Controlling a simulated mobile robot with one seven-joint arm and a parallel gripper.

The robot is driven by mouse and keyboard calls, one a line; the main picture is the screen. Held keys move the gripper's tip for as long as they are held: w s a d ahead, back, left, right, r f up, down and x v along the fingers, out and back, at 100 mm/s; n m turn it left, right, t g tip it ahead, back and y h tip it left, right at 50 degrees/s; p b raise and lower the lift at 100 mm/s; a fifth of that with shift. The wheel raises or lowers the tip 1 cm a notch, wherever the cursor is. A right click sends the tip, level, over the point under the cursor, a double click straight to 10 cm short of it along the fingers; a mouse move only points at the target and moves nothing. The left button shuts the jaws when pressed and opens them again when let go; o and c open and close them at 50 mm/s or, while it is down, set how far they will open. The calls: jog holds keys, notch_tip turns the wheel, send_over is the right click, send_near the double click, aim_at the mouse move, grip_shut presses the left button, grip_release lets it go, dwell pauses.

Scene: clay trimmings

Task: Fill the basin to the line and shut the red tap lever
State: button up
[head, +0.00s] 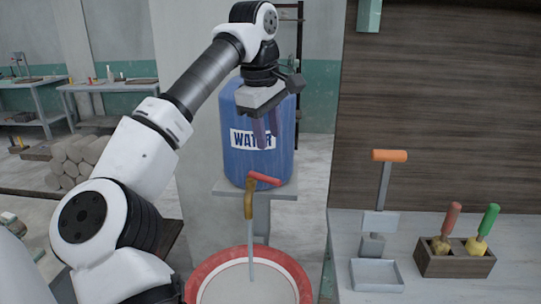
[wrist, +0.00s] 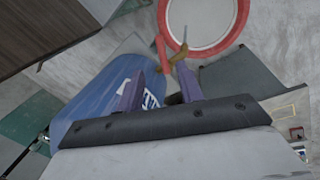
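The blue barrel marked WATER (head: 240,160) stands on a grey stand. Its brass tap (head: 249,199) has a red lever (head: 265,179), turned out sideways to the right. A thin stream runs from the spout into the basin (head: 285,262), a pale bowl with a wide red rim. The water level and the line cannot be made out. My gripper (head: 267,142) hangs in front of the barrel, above the lever and apart from it. In the wrist view its two purple fingers (wrist: 160,88) are spread and empty, with the lever (wrist: 162,52) beyond them.
On the right, a grey bench (head: 335,225) holds an orange-handled tool (head: 384,180), a small grey tray (head: 377,288) and a wooden box (head: 455,264) with red- and green-handled tools. A dark wooden panel (head: 440,100) rises behind the bench. Pale rolls (head: 80,158) are stacked at the far left.

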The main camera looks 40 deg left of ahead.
jog(key=shift+s+r, duration=0.2)
jog(key=shift+r, duration=1)
